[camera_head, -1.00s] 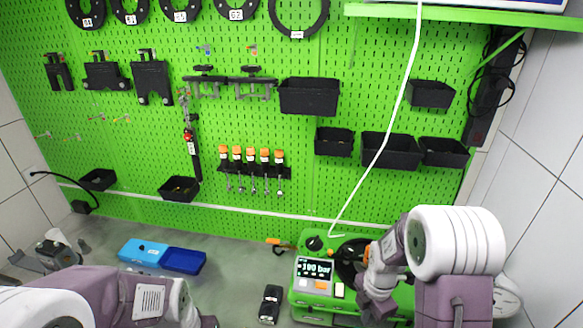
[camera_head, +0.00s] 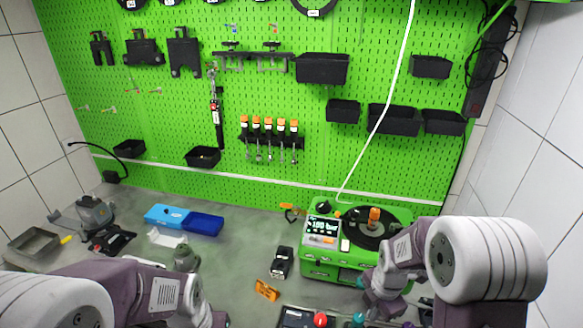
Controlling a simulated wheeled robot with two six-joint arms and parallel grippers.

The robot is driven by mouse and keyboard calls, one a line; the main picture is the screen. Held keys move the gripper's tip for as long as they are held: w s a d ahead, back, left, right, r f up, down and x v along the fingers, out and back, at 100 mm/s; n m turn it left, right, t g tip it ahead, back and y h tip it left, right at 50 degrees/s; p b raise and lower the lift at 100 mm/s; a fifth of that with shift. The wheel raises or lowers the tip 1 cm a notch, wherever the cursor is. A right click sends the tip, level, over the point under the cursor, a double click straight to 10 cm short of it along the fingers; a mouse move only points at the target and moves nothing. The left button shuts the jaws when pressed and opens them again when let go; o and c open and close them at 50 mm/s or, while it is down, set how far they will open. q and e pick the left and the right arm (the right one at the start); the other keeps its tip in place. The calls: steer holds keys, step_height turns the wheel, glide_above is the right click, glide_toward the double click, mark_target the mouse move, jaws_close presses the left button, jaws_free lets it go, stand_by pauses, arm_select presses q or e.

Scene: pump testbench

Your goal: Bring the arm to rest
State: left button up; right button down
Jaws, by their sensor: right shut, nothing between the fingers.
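My right arm comes in from the lower right. Its gripper (camera_head: 383,302) is shut and empty, low in front of the green pump test bench (camera_head: 332,268). The arm covers the bench's right front side, and I cannot tell whether the gripper touches anything. My left arm (camera_head: 150,291) comes in at the lower left, over the near side of the table; its gripper is not in view. The bench has a lit pressure display (camera_head: 322,227) and a round dark top with an orange-tipped part (camera_head: 374,215) standing on it.
A blue tray (camera_head: 190,220), a black device (camera_head: 282,262) and an orange piece (camera_head: 266,290) lie on the grey table. A grey metal tray (camera_head: 32,246) stands at far left. A white hose (camera_head: 384,103) hangs to the bench. The green pegboard (camera_head: 270,180) closes the back.

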steer(key=s+a+f+m+b, duration=0.1)
steer(key=s+f+m+b, duration=0.2)
steer(key=m, duration=0.8)
steer(key=s+a+f+m+b, duration=0.2)
steer(key=s+m+b, duration=0.3)
steer(key=m, duration=0.6)
steer(key=shift+s+a+f+b, duration=0.25)
steer(key=shift+s+f+b, duration=0.05)
steer(key=shift+s+f, duration=0.6)
steer(key=c, duration=2.1)
jaws_free()
steer(key=shift+c, duration=0.2)
